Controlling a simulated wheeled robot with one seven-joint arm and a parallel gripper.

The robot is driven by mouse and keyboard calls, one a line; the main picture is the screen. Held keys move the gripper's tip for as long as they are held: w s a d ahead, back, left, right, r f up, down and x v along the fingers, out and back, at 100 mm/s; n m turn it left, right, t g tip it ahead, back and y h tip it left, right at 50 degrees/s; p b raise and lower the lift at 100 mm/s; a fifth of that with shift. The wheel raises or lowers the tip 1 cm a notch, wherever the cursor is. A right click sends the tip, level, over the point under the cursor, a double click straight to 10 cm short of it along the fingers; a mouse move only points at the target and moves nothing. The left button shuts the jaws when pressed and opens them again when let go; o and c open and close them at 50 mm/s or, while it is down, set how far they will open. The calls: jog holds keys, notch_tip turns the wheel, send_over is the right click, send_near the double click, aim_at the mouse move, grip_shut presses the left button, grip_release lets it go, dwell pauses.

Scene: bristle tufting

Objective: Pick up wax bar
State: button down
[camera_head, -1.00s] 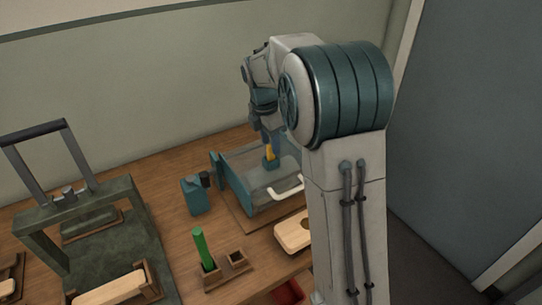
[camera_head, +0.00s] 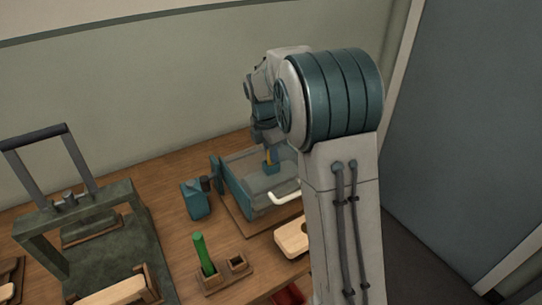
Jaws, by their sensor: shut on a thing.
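My gripper (camera_head: 268,166) is at the teal open-topped box (camera_head: 234,188) on the wooden bench, over its far inner part. My arm covers the right side of the box.
A teal canister (camera_head: 196,200) stands left of the box. A green stick (camera_head: 204,254) stands in a wooden holder (camera_head: 238,263) in front. A pale wooden block with a hole (camera_head: 291,239) lies near the bench edge. A dark green press (camera_head: 110,246) fills the left.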

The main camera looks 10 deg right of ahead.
notch_tip(320, 180, up, 4)
jog(key=s+d+r+b, duration=0.1)
jog(key=s+d+r, duration=0.4)
jog(key=d, duration=0.5)
jog(key=shift+s+d+r+b, duration=0.2)
jog(key=shift+s+r+b, duration=0.1)
jog(key=shift+r, duration=0.65)
